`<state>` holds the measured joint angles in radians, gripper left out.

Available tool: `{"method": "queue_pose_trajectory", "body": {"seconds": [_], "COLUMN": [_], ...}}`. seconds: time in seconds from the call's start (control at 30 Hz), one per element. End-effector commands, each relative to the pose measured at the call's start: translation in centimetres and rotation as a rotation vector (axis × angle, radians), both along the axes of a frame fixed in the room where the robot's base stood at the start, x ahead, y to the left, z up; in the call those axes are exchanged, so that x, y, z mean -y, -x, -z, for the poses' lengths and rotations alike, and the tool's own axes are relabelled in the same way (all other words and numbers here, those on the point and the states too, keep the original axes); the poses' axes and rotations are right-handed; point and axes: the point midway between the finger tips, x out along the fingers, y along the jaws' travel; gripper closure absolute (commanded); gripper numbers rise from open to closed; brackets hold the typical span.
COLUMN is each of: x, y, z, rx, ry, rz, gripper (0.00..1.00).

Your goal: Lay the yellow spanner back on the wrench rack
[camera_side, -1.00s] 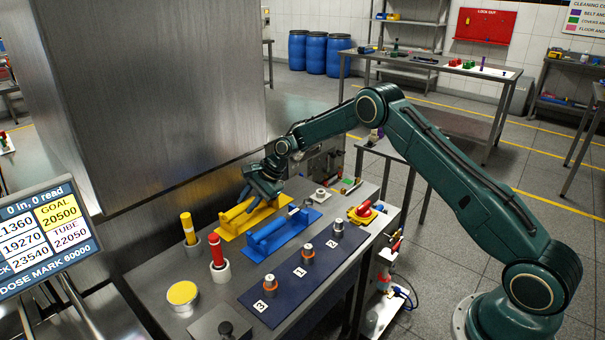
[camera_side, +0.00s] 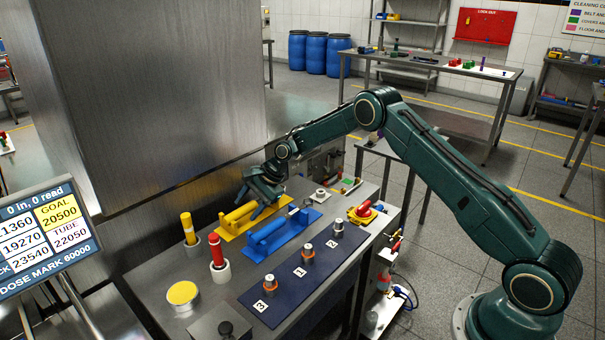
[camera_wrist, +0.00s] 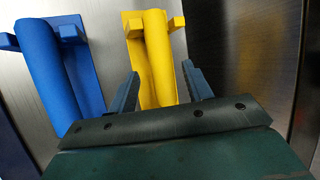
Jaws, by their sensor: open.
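A smooth yellow bar, which I take as the yellow spanner (camera_side: 236,213), lies lengthwise on a yellow cradle plate (camera_side: 226,236) on the steel bench. The bar also shows in the wrist view (camera_wrist: 158,60), resting on its plate (camera_wrist: 178,48) between side posts. My gripper (camera_side: 250,206) is just above the bar's far end. In the wrist view my gripper (camera_wrist: 161,70) is open, one finger on each side of the bar, with nothing shut between them. The near end of the bar is hidden behind the gripper body. No jaw shape of a spanner is clear.
A blue bar (camera_side: 266,233) on a blue cradle (camera_side: 285,239) lies close beside the yellow one. Upright yellow (camera_side: 188,228) and red (camera_side: 216,249) posts stand to the left. A dark numbered mat (camera_side: 285,293) lies in front, and a tall steel cabinet (camera_side: 165,110) stands behind.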

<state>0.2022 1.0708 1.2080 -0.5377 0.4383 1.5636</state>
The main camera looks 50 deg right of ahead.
Motion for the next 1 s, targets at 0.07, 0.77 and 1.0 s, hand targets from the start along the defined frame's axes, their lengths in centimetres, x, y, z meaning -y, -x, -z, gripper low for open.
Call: {"method": "queue_pose_trajectory", "body": {"seconds": [0.07,0.77,1.0], "x": [0.1,3.4,4.7], "y": [0.0,3.3,4.8], "z": [-0.2,-7.2,-10.0], "rx": [0.002,0.004,0.002], "ry": [0.000,0.001,0.000], "rz": [0.001,0.002,0.001], "gripper": [0.50,0.50,0.50]}}
